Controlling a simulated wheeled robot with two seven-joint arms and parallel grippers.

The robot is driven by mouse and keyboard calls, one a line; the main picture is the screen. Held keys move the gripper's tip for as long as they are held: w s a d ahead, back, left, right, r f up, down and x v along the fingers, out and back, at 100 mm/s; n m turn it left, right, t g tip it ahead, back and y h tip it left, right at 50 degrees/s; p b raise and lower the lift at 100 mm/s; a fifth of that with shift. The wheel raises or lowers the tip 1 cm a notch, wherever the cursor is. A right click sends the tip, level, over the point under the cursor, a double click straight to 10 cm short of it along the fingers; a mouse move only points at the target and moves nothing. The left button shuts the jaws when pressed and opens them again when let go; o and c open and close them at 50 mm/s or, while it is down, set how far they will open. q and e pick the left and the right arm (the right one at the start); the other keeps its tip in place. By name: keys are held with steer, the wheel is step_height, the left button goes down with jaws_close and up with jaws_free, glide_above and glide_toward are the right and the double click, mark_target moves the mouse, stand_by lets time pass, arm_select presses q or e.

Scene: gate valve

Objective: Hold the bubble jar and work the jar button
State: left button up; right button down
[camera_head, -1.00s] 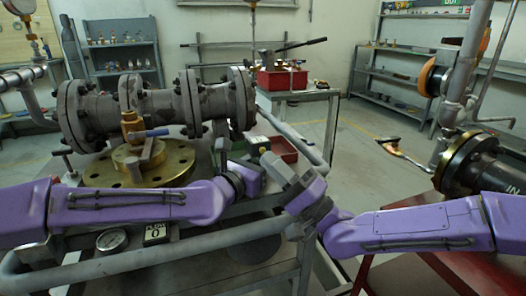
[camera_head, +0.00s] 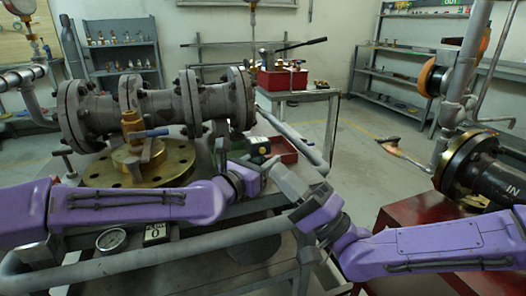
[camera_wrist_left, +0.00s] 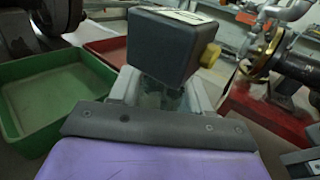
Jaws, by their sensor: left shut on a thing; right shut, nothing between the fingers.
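The bubble jar (camera_head: 258,145) has a dark box-like top with a yellow piece on its side. In the left wrist view the dark top (camera_wrist_left: 165,45) sits above a clear, greenish body (camera_wrist_left: 160,97) between my fingers. My left gripper (camera_head: 247,168) is shut on the jar and holds it above the bench. The yellow piece (camera_wrist_left: 210,56) shows just right of the dark top; I cannot tell whether it is the button. My right gripper (camera_head: 274,169) is shut and empty, just below and right of the jar, apparently apart from it.
A flanged grey valve assembly (camera_head: 155,105) with a brass flange (camera_head: 138,172) stands on the left. A red tray (camera_head: 281,150) is behind the jar; a green tray (camera_wrist_left: 45,105) is beside it. A red toolbox (camera_head: 282,78) stands farther back. A flanged pipe (camera_head: 485,165) is at right.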

arm_select(q)
steer(key=o, duration=1.3)
